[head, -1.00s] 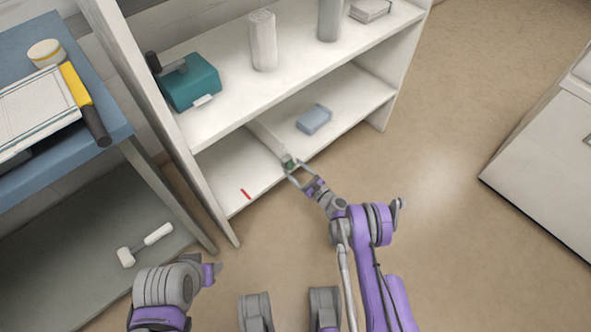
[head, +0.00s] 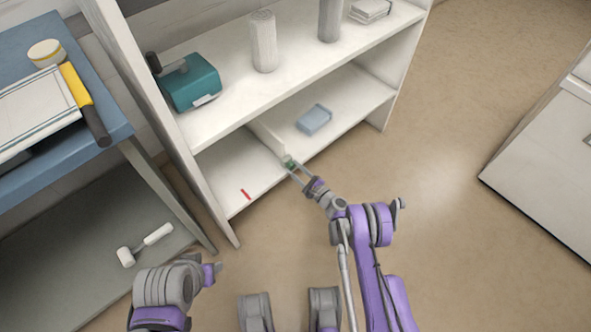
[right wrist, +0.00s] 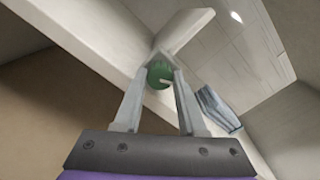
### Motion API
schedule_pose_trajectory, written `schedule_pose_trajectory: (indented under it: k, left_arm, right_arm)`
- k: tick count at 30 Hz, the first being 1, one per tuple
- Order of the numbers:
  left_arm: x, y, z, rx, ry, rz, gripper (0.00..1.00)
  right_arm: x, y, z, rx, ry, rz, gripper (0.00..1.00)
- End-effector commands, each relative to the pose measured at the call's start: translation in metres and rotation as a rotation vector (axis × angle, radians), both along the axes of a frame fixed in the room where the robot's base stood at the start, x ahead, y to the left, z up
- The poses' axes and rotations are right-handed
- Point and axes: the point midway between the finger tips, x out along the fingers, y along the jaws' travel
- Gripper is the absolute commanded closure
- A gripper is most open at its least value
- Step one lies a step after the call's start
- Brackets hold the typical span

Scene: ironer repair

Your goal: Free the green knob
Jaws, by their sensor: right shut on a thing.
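The green knob (head: 290,163) sits at the front end of a pale upright divider on the lower shelf. My right gripper (head: 291,167) reaches it from the front, and its fingers are shut on the knob. In the right wrist view the round green knob (right wrist: 160,73) shows between the two fingertips (right wrist: 160,66), with a small pale mark on its face. My left arm shows at the lower left of the head view, with its gripper (head: 215,271) only partly visible; its fingers cannot be made out clearly.
The upper shelf (head: 225,112) holds a teal machine (head: 190,84) and rolls. A blue bench (head: 110,110) stands left.

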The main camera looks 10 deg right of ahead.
Motion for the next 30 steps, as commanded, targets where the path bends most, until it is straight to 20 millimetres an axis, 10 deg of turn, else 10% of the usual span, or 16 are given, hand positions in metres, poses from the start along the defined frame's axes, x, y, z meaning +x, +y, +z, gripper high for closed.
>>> schedule_pose_trajectory:
  k: [12,13,17,30]
  left_arm:
    - [0.0000,0.0000,0.0000,0.000,0.000,0.000,0.50]
    - [0.0000,0.0000,0.0000,0.000,0.000,0.000,0.50]
    - [0.0000,0.0000,0.0000,0.000,0.000,0.000,0.50]
    - [0.0000,0.0000,0.0000,0.000,0.000,0.000,0.50]
  right_arm:
    - [-0.0003,-0.0002,-0.0003,-0.054,-0.039,0.000,1.00]
    - [-0.0003,-0.0002,-0.0003,-0.054,-0.039,0.000,0.57]
    - [-0.0002,-0.0002,-0.0002,-0.054,-0.039,0.000,0.33]
    - [-0.0006,0.0007,-0.0006,0.007,0.006,0.002,0.30]
